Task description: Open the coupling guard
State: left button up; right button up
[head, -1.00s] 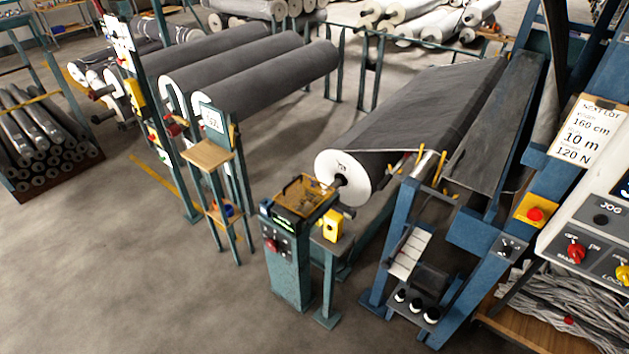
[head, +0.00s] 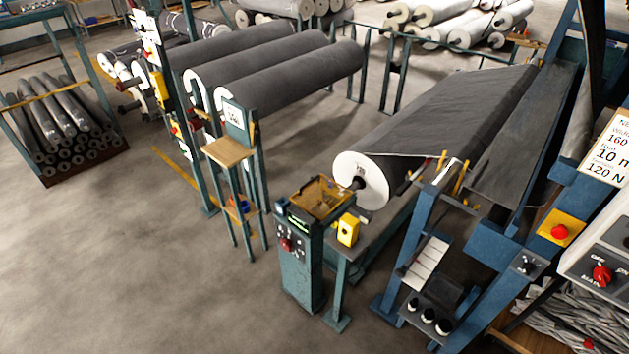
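A yellow see-through cover (head: 322,196) sits on top of a green pedestal (head: 302,268), beside the end of a large grey roll (head: 440,110). It looks like the coupling guard and appears closed, though it is too small to be sure. A dark shaft end (head: 357,184) sticks out of the roll's white end face just behind it. The pedestal's front has a small lit display and a red knob (head: 286,244). Neither of my grippers is in view.
A yellow box (head: 348,229) stands on a post right of the pedestal. A blue frame (head: 405,255) and a control panel (head: 606,262) are at the right. A stand with wooden shelves (head: 229,152) is left of the pedestal. The floor at the front left is clear.

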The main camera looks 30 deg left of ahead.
aim_at(304, 186)
jog(key=u, duration=0.05)
jog(key=i, duration=0.7)
jog(key=u, duration=1)
jog(key=i, duration=0.65)
jog(key=u, duration=0.8)
